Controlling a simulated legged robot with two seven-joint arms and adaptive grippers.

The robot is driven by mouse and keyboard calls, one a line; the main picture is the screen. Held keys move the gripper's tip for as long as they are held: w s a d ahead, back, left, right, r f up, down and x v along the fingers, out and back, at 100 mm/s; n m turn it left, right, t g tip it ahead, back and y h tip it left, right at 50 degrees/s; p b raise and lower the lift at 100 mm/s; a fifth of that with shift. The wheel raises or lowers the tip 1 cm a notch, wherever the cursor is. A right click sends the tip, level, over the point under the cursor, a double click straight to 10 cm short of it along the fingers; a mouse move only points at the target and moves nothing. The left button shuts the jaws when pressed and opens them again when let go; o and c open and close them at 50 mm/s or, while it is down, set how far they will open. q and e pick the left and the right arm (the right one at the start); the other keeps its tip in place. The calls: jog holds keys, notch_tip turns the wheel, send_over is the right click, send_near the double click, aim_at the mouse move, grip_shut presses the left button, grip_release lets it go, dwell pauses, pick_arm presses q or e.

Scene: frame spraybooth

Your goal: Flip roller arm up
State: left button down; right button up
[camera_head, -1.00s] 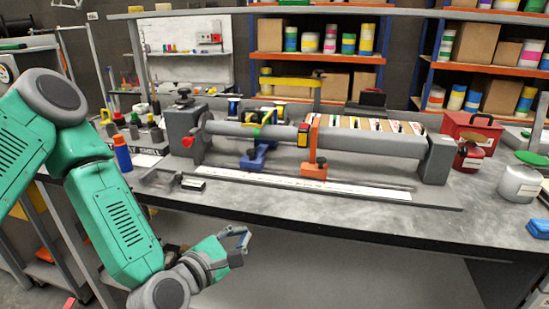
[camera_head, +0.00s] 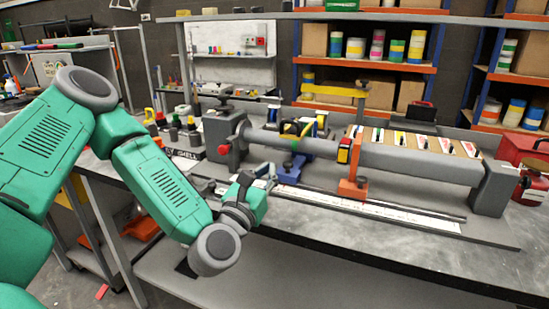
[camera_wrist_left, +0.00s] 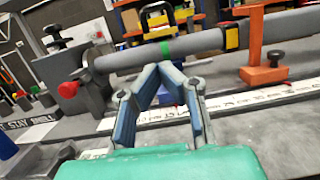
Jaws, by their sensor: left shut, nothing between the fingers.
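A long grey roller bar (camera_head: 415,164) lies level between two grey end blocks on the bench. An orange upright (camera_head: 351,187) and a blue bracket (camera_head: 290,172) stand along it. I cannot tell which part is the roller arm. My left gripper (camera_head: 270,176) is in front of the bar's left part, near the blue bracket. In the left wrist view its fingers (camera_wrist_left: 160,72) are angled together, shut and empty, below a green band (camera_wrist_left: 165,48) on the bar. Contact with the bar cannot be made out. The orange upright (camera_wrist_left: 255,50) is to their right. My right gripper is out of view.
A red knob (camera_head: 224,149) sticks out at the left end block. Spray bottles (camera_head: 172,132) stand left of it. A white ruled strip (camera_head: 410,212) lies in front of the bar. A red box (camera_head: 522,150) is at right. The front right bench surface is clear.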

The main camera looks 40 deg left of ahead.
pick_arm(q)
jog(key=shift+s+r+p+x, duration=0.1)
jog(key=shift+r+p+x, duration=0.25)
jog(key=shift+x, duration=1.5)
jog(key=shift+s+r+p+x, duration=0.1)
jog(key=shift+r+x, duration=0.45)
jog(key=shift+x, duration=1.3)
jog(key=shift+s+r+p+x, duration=0.1)
jog(key=shift+r+p+x, duration=0.25)
jog(key=shift+x, duration=1.55)
jog(key=shift+r, duration=0.15)
jog(key=shift+w+r+g+p, duration=0.1)
jog(key=shift+r+g+p, duration=0.2)
jog(key=shift+r+p, duration=0.3)
jog(key=w+a+r+g+h+p, duration=0.1)
jog(key=w+r+g+p, duration=0.6)
jog(key=p, duration=0.7)
notch_tip(320, 180, up, 3)
jog(key=shift+w+a+r+h, duration=0.25)
jog(key=shift+w+a, duration=0.3)
jog(key=shift+w, duration=0.5)
jog(key=shift+r, duration=0.1)
